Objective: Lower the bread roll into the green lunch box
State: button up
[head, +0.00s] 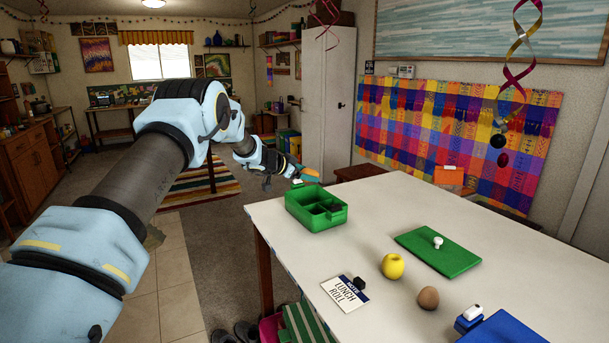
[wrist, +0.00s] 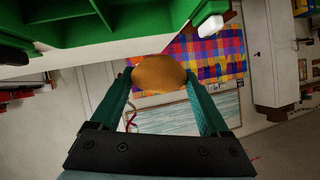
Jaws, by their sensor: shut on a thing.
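The green lunch box (head: 318,222) stands open on the far left corner of the white table, with divided compartments inside. My gripper (head: 307,174) is beyond the box's far edge in the head view. In the wrist view my gripper (wrist: 158,78) has its two teal fingers shut on the orange-brown bread roll (wrist: 158,73). The lunch box also shows in the wrist view (wrist: 100,25), along the top, with the roll apart from it.
A green lid (head: 432,256) with a white knob lies on the table (head: 310,270). A yellow apple (head: 393,266), a brown round item (head: 428,298), a lettered card (head: 345,293) with a black block and a blue box (head: 500,330) are nearer.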

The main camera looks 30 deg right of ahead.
aim_at(306, 197)
jog(key=shift+f, duration=0.1)
dwell(0.3)
jog(key=shift+f+b, duration=1.5)
jog(key=shift+f, duration=1.4)
jog(key=shift+f+b, duration=0.8)
jog(key=shift+f, duration=0.65)
jog(key=o, duration=1.2)
jog(key=b+v, duration=0.3)
jog(key=v, duration=0.8)
jog(key=shift+b, duration=0.4)
